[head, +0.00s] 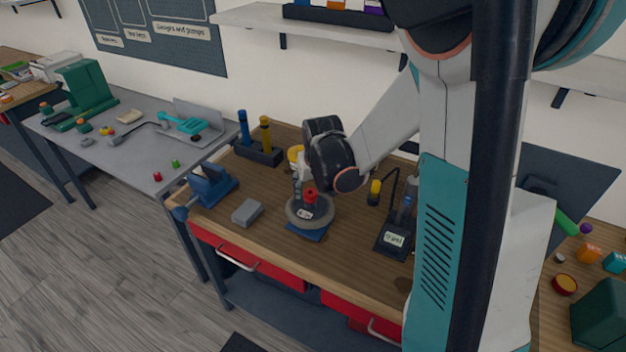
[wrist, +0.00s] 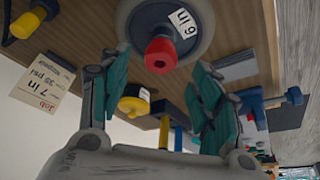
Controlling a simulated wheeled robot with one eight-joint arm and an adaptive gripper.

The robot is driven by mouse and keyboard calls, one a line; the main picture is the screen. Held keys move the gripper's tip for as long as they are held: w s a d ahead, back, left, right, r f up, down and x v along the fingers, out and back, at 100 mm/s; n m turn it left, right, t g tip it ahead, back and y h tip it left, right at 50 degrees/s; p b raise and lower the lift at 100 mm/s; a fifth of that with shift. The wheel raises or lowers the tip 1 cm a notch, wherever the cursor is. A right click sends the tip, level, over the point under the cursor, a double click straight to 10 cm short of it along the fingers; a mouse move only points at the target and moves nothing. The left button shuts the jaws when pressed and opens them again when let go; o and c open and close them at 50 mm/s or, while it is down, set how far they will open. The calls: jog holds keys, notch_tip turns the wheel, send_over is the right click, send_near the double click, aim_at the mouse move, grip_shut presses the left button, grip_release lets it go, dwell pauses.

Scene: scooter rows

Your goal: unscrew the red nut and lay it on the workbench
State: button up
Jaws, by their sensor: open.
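The red nut (head: 310,196) sits upright on the hub of a grey wheel (head: 325,212), which lies on a blue base (head: 306,232) on the wooden workbench (head: 265,265). In the wrist view the red nut (wrist: 161,54) shows its end hole, with the dark hub and a "6 in" label behind it. My gripper (head: 302,180) is just above and beside the nut in the head view. In the wrist view its teal fingers (wrist: 158,70) are spread wide, with the nut beyond and between their tips. Nothing is held. Whether a finger touches the wheel cannot be told.
A grey block (head: 247,212) and blue vise (head: 210,186) stand left of the wheel. A holder (head: 258,152) with blue and yellow tools is behind. A dark stand (head: 393,238) with a label is on the right. Bare wood lies along the front edge.

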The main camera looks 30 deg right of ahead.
aim_at(310, 194)
jog(key=shift+b+x, duration=0.3)
jog(key=shift+x, duration=1.65)
jog(key=c, duration=1.1)
